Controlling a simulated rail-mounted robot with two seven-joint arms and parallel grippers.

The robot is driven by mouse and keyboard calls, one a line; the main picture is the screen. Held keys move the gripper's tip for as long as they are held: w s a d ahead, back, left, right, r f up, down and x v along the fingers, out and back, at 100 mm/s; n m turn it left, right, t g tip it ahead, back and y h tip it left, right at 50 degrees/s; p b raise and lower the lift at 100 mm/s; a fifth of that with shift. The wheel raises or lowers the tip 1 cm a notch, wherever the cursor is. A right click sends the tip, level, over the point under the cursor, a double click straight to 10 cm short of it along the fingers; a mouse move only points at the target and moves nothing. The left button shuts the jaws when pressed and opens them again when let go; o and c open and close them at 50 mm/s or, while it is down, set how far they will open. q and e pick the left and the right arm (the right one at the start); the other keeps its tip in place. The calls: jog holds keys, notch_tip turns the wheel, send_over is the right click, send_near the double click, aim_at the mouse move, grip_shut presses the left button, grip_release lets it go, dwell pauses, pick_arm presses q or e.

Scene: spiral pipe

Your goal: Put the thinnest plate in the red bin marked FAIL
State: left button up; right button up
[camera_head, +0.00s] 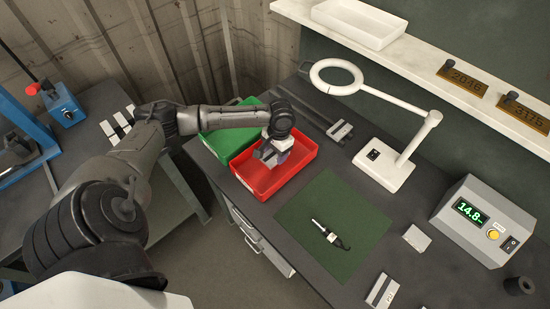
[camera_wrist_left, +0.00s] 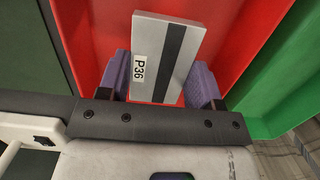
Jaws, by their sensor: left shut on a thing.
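A grey plate (camera_wrist_left: 166,58) with a dark stripe and a label reading P36 is between the purple fingers of my left gripper (camera_wrist_left: 160,84) in the left wrist view. My left gripper (camera_head: 272,156) is shut on it and is over the red bin (camera_head: 303,163) in the head view. The red bin's interior (camera_wrist_left: 245,35) lies behind the plate in the wrist view. Whether the plate touches the bin floor I cannot tell. No FAIL mark is readable. Another plate (camera_head: 382,290) with a label lies at the bench front. My right gripper is not in view.
A green bin (camera_head: 222,119) adjoins the red bin. A dark green mat (camera_head: 318,208) holds a small caliper-like tool (camera_head: 327,234). A lamp magnifier (camera_head: 385,165), a light block (camera_head: 417,238) and a meter reading 14.8 (camera_head: 482,221) stand to the right. Several plates (camera_head: 122,122) lie on the left bench.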

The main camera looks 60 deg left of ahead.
aim_at(275, 158)
pick_arm(q)
notch_tip(275, 158, down, 4)
jog(key=shift+r+b, duration=0.2)
jog(key=shift+b, duration=0.1)
jog(key=o, duration=1.4)
jog(key=shift+f, duration=0.1)
jog(key=r, duration=0.3)
jog(key=w+r+p, duration=0.1)
jog(key=r, duration=0.3)
jog(key=r+p, duration=0.1)
jog(key=r, duration=0.3)
jog(key=shift+w+a, duration=0.15)
jog(key=shift+w, duration=0.2)
jog(key=shift+r, duration=0.6)
